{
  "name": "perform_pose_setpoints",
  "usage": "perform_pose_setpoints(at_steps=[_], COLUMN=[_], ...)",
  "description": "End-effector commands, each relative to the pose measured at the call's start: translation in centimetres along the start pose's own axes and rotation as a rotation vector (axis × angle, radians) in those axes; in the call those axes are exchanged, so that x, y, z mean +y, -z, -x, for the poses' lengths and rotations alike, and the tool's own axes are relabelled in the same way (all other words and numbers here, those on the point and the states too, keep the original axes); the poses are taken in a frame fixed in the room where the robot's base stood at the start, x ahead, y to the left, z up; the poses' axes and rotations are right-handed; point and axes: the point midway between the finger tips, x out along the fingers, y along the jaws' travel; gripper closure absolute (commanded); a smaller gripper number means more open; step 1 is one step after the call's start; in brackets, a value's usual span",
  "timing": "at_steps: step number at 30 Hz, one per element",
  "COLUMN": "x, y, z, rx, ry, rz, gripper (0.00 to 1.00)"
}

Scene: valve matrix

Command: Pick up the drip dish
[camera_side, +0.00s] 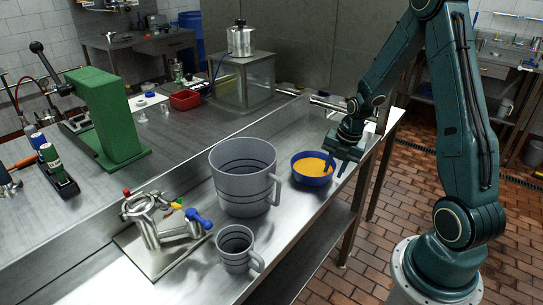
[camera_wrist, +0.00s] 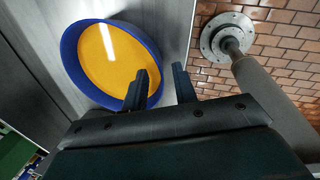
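The drip dish is a round blue dish (camera_side: 312,181) with an orange-yellow inside, standing on the steel bench near its front edge. In the wrist view the dish (camera_wrist: 70,58) fills the upper left. My gripper (camera_side: 336,168) is at the right side of the dish, pointing down. I cannot tell whether a finger touches the dish.
A large grey jug (camera_side: 240,180) stands just left of the dish, and a smaller grey jug (camera_side: 236,250) stands nearer the front. A valve assembly (camera_side: 160,225) with coloured handles is at the left. The bench edge (camera_side: 330,205) is close by, above a brick-tiled floor (camera_side: 400,215).

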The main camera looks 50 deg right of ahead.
Motion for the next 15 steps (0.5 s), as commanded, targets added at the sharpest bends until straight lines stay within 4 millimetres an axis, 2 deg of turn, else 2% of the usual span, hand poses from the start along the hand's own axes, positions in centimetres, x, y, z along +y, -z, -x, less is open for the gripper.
perform_pose_setpoints(at_steps=[6, 15], x=[0.0, 0.0], y=[0.0, 0.0], z=[-1.5, -1.6], rx=[0.0, -0.001], ry=[0.0, -0.001], rz=[0.0, 0.0], gripper=[0.72, 0.72])
